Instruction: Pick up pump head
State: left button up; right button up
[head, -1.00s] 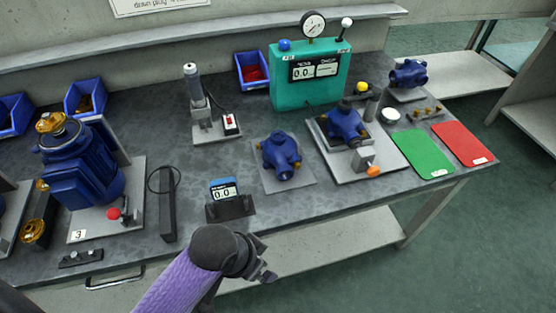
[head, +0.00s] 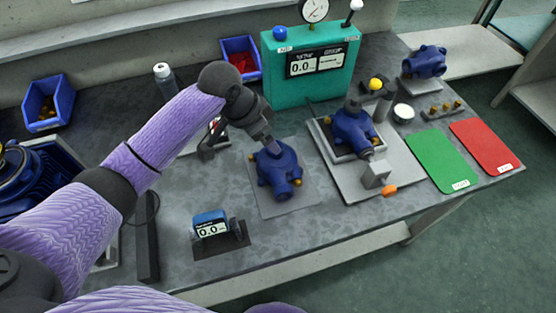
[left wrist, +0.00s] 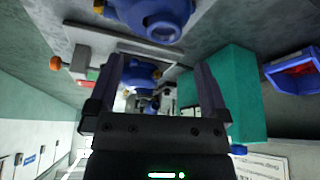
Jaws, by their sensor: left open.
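A blue pump head (head: 278,172) with brass fittings lies on a grey mat (head: 299,200) in the middle of the bench. It shows at the top edge of the left wrist view (left wrist: 150,14). My left gripper (head: 266,140) is open and empty, at the far side of this pump head in the head view. Contact cannot be told. Its two fingers (left wrist: 162,65) are spread in the left wrist view. A second blue pump (head: 354,130) sits in a fixture to the right and appears beyond the fingers (left wrist: 142,75). My right gripper is not in view.
A green gauge box (head: 310,85) stands behind. A third blue pump (head: 425,62) sits on a stand at the back right. Green (head: 440,160) and red (head: 487,143) mats lie at the right. A small display (head: 209,226) stands in front. Blue bins (head: 48,106) are behind.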

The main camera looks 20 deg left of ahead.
aim_at(279, 165)
pick_arm(q)
jog(key=b+x, duration=0.1)
jog(key=x, duration=0.1)
jog(key=b+x, duration=0.2)
jog(key=x, duration=0.1)
jog(key=shift+w+a+f, duration=0.1)
jog(key=shift+a+f, duration=0.1)
jog(key=shift+f, duration=0.15)
jog(key=shift+w+d+f+b, duration=0.1)
jog(key=shift+w+f+b, duration=0.05)
jog(key=shift+f+b, duration=0.15)
jog(key=shift+r, duration=0.2)
jog(key=c, duration=1.3)
grip_shut()
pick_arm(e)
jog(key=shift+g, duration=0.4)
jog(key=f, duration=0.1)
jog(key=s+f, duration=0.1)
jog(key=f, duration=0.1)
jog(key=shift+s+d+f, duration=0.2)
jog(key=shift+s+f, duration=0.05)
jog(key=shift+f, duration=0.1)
